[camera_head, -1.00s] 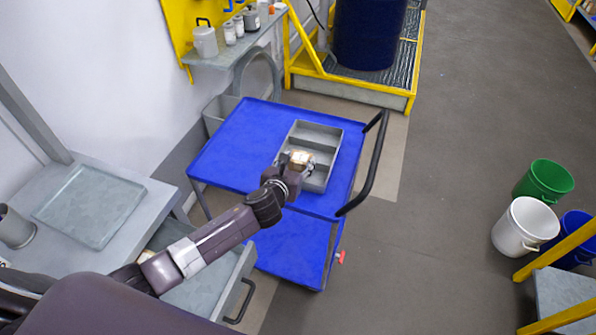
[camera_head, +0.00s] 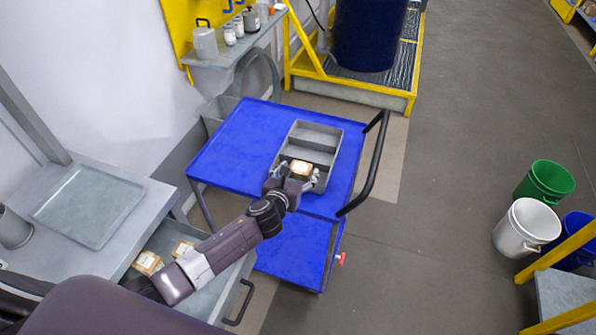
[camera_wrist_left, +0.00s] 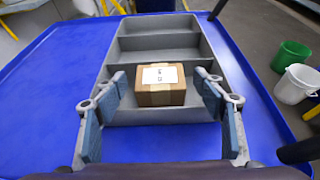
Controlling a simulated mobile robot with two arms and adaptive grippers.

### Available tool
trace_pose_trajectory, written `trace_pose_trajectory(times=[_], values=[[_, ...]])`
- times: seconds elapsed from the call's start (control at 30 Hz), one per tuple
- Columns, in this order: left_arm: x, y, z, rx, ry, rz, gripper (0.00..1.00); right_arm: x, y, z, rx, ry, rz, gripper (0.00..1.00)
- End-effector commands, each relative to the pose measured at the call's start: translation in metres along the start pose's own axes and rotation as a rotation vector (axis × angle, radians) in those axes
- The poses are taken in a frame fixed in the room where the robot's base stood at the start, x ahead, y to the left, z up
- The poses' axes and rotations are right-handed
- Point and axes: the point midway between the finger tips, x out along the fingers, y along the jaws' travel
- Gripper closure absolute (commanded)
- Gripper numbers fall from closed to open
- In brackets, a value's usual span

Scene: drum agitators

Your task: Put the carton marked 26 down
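A small brown carton (camera_head: 301,168) with a white label on top sits in the near compartment of a grey divided tray (camera_head: 334,146) on the blue cart. The carton also shows in the left wrist view (camera_wrist_left: 160,95), upright, its label too small to read surely. My left gripper (camera_head: 295,173) is over the near end of the tray. In the left wrist view its fingers (camera_wrist_left: 160,78) are spread on both sides of the carton, with a visible gap at each side. The tray's other two compartments look empty. My right gripper is not in view.
The blue cart top (camera_head: 235,145) is clear left of the tray; its black handle (camera_head: 371,170) stands at the right. Two more cartons (camera_head: 148,262) (camera_head: 183,248) lie in an open drawer (camera_head: 215,290) below the grey bench, which holds a flat tray (camera_head: 88,205).

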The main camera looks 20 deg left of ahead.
Motion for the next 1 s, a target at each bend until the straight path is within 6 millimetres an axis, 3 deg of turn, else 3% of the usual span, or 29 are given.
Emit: trace_pose_trajectory(times=[0.37, 0.8, 1.0], values=[[-0.008, 0.000, 0.002, 0.000, 0.000, -0.001, 0.36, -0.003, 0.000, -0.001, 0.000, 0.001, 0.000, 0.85], [-0.085, 0.000, 0.002, 0.001, 0.000, -0.002, 0.36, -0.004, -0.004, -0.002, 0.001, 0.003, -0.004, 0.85], [-0.111, 0.000, 0.002, 0.001, 0.000, 0.000, 0.36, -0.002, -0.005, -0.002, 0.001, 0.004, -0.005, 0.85]])
